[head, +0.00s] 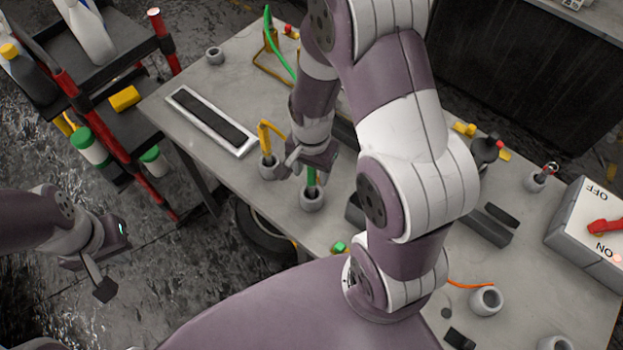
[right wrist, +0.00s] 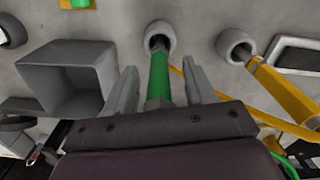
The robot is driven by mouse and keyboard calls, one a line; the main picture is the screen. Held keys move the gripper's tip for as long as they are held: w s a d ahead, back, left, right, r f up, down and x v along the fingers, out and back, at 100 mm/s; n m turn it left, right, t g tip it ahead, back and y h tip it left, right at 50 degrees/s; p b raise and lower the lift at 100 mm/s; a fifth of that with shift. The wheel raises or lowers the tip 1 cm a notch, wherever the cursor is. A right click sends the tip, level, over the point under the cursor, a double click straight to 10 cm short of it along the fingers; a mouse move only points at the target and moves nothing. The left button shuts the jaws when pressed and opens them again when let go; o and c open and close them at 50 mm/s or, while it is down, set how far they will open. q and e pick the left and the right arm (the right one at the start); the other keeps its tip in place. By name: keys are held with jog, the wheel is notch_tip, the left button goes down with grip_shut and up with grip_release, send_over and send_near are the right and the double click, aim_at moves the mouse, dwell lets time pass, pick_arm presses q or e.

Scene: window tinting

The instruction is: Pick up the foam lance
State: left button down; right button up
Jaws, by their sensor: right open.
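A green rod (right wrist: 158,78), apparently the foam lance, stands in a round grey holder (right wrist: 159,37). In the head view the green rod (head: 311,178) shows just below my right gripper (head: 308,163), and its holder (head: 312,199) sits on the table. My right gripper (right wrist: 161,72) is open, with a finger on each side of the green rod; gaps show on both sides. The rod's near end is hidden behind the gripper body. My left gripper (head: 113,260) hangs off the table at the left; its opening is unclear.
A yellow tool (head: 264,136) stands in a neighbouring holder (head: 268,167), close to my right gripper. A grey open box (right wrist: 62,80) is left of the rod in the wrist view. A framed black panel (head: 212,121) and a switch box (head: 590,228) are on the table.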

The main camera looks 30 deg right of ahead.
jog(key=shift+s, duration=0.15)
grip_shut()
jog(key=shift+r, duration=0.1)
